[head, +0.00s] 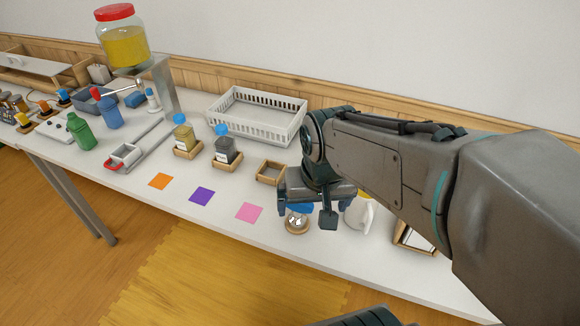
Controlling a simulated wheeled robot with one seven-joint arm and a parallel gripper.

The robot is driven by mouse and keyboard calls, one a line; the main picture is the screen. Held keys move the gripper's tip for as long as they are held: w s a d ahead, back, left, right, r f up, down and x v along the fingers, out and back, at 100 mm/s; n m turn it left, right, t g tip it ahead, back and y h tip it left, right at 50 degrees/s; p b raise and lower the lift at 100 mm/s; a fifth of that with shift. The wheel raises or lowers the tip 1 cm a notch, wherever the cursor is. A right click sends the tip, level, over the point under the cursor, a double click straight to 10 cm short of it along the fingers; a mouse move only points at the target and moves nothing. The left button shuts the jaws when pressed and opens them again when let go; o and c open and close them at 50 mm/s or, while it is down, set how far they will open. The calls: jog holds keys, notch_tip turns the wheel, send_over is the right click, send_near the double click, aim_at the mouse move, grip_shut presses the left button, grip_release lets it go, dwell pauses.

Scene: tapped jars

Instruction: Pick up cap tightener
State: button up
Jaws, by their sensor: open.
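My gripper (305,208) is at the right-centre of the table in the head view, pointing down with its fingers apart. Below and between the fingers is a small object with a blue top (299,208) and a clear or shiny lower part, on a round wooden base (297,229). The gripper partly hides it, and I cannot tell whether the fingers touch it. I cannot tell for sure whether this is the cap tightener. A grey holder with a red loop (113,164) lies farther left on the table.
Two blue-capped jars, one yellow (185,138) and one dark (225,150), stand in wooden trays. An empty wooden tray (268,172) is left of my gripper. A white object (360,213) stands close to its right. A white basket (257,115) is behind. Coloured squares (202,195) lie in front.

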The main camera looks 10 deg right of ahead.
aim_at(298, 207)
jog(key=w+a+f+m+g+p, duration=0.1)
jog(key=w+m+p, duration=0.35)
jog(key=w, duration=0.55)
jog(key=shift+m+h, duration=0.4)
jog(key=shift+m, duration=0.15)
jog(key=f, duration=0.8)
jog(key=shift+w+d+f+b, duration=0.2)
jog(key=shift+w+f+b, duration=0.1)
jog(key=shift+w+f, duration=0.1)
jog(key=f, duration=0.2)
jog(key=d+f, duration=0.1)
jog(key=f, duration=0.1)
jog(key=shift+w+p, duration=0.1)
jog(key=shift+p, duration=0.25)
jog(key=shift+f, duration=0.65)
jog(key=shift+w, duration=0.1)
jog(key=c, duration=1.1)
